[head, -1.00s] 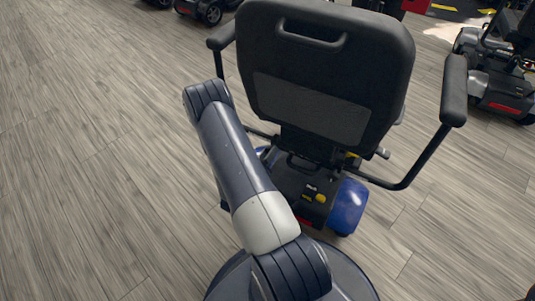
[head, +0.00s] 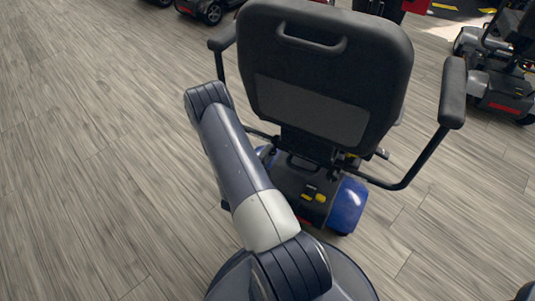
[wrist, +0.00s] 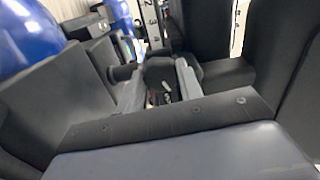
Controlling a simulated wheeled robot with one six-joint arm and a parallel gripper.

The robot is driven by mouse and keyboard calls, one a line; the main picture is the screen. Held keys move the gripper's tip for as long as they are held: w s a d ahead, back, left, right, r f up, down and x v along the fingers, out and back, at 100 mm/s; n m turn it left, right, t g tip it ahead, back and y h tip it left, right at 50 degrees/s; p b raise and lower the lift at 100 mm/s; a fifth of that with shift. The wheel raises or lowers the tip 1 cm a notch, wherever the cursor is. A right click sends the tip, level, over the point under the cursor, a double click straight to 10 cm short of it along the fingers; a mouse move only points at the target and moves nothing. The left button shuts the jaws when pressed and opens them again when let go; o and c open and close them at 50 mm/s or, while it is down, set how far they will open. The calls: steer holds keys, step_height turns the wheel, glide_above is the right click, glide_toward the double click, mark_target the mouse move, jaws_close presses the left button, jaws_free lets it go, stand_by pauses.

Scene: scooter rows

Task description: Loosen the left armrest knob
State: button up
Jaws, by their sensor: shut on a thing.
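The scooter's seat (head: 325,65) has its back to me in the head view, with the left armrest (head: 222,38) at its left. In the wrist view my gripper (wrist: 160,84) has its two grey fingers on either side of a dark knob (wrist: 160,70). The gripper is shut on this knob, under the seat area. The fingers partly cover the knob, so its turn cannot be told. In the head view my arm and the seat hide the gripper and the knob.
The right armrest (head: 453,92) juts out toward me on its bent bar. A blue rear fender (head: 347,205) is below the seat, and blue bodywork (wrist: 28,35) is close in the wrist view. Another scooter (head: 497,85) stands at right. The floor at left is clear.

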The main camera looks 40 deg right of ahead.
steer(key=shift+n, duration=0.9)
steer(key=o, duration=1)
steer(key=shift+a, duration=0.1)
steer(key=p+v, duration=0.2)
steer(key=v, duration=0.8)
steer(key=shift+s+a+f, duration=0.1)
steer(key=shift+a, duration=0.2)
steer(key=shift+d, duration=0.1)
